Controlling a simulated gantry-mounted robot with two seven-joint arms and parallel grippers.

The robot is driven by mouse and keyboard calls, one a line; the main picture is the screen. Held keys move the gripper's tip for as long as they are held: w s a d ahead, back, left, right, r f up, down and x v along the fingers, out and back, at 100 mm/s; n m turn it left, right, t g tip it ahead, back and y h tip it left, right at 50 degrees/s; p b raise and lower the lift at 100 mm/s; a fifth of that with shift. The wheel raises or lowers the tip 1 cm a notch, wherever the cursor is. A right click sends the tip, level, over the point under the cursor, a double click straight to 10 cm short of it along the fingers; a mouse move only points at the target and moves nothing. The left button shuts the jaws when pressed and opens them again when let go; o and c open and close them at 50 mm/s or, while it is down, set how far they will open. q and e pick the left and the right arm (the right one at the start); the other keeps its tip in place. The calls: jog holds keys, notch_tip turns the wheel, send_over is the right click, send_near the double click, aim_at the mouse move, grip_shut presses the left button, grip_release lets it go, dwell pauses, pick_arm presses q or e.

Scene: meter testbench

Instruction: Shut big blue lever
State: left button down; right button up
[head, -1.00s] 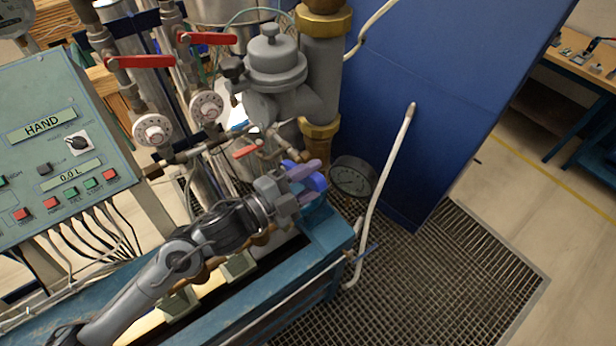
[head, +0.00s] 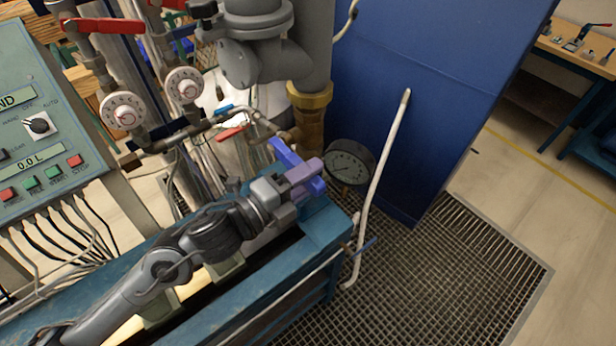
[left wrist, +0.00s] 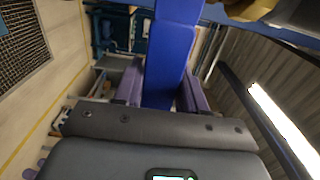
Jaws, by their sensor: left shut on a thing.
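The big blue lever (head: 286,154) shows in the head view at the far end of the blue bench frame, beside the brass pipe fitting. My left gripper (head: 308,178) reaches in from the left and its purple fingers are closed around the lever. In the left wrist view the blue lever (left wrist: 168,60) runs up between the two purple fingers (left wrist: 160,92), one on each side. Part of the lever is hidden by the fingers in the head view. My right gripper is not in view.
A round pressure gauge (head: 350,162) stands just right of the lever. Smaller red (head: 232,132) and blue levers sit on thin pipes to the left. A floor grating (head: 450,260) lies to the right.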

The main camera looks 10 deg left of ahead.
pick_arm(q)
jog(key=shift+f, duration=0.2)
jog(key=c, duration=0.9)
grip_release()
jog(key=shift+o, duration=0.9)
jog(key=shift+r, duration=0.1)
jog(key=shift+a, duration=0.1)
jog(key=b+v, duration=0.1)
jog(key=v, duration=0.9)
jog(key=shift+s+a, duration=0.2)
jog(key=shift+s, duration=0.1)
